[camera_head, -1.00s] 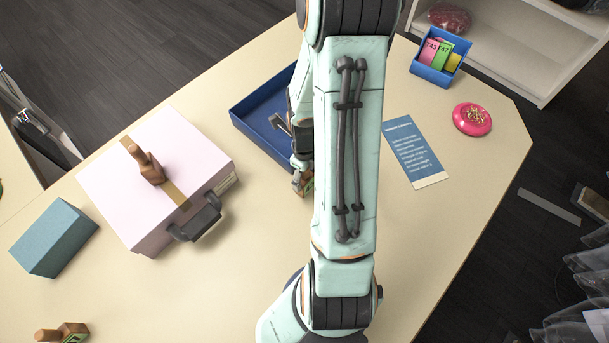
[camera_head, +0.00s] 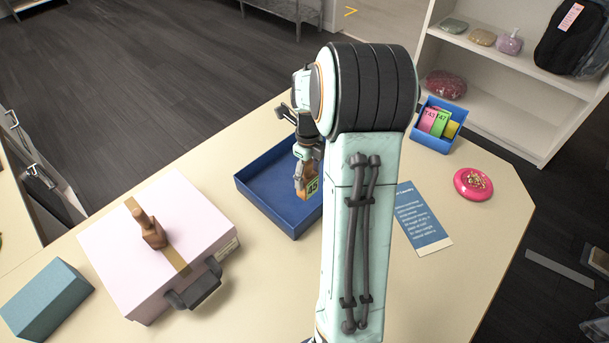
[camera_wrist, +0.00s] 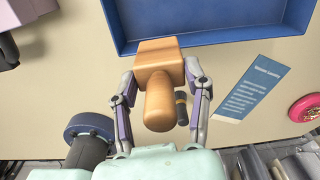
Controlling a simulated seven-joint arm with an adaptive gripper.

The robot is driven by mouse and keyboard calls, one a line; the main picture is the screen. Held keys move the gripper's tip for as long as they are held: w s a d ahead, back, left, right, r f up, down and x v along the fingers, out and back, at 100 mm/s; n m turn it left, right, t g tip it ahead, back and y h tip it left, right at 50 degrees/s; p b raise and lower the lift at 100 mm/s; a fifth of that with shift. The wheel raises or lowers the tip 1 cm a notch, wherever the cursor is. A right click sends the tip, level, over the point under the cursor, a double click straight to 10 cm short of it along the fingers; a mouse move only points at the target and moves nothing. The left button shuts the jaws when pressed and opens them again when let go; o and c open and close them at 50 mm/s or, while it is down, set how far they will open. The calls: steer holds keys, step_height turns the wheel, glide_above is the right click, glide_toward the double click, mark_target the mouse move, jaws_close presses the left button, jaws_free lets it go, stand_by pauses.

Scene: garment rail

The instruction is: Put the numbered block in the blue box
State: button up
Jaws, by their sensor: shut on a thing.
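In the wrist view the block (camera_wrist: 158,55) shows a rounded wooden handle pointing toward the camera, with a finger on each side. My gripper (camera_wrist: 158,75) is shut on it. The large open blue box (camera_head: 262,187) is behind the block. In the head view the block overlaps the right part of the box, held above the table. In the wrist view the block overlaps the near wall of the blue box (camera_wrist: 225,38). My arm hides the box's right end.
A pale pink case (camera_head: 185,225) with a wooden-handled stamp (camera_head: 150,230) on top stands left. A teal box (camera_head: 45,300) is farther left. A small blue bin (camera_head: 435,135) of numbered cards, a blue leaflet (camera_head: 420,215) and a pink dish (camera_head: 473,184) lie right.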

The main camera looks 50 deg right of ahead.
steer(key=shift+w+d+f, duration=0.85)
steer(key=shift+w+f, duration=0.1)
steer(key=shift+f, duration=0.75)
steer(key=shift+w+d+f, duration=0.85)
steer(key=shift+w+f, duration=0.1)
steer(key=shift+f, duration=0.8)
steer(key=shift+w+d+f, duration=0.85)
steer(key=shift+w+f, duration=0.1)
steer(key=shift+f, duration=0.75)
steer(key=shift+f, duration=0.1)
steer(key=o, duration=1.2)
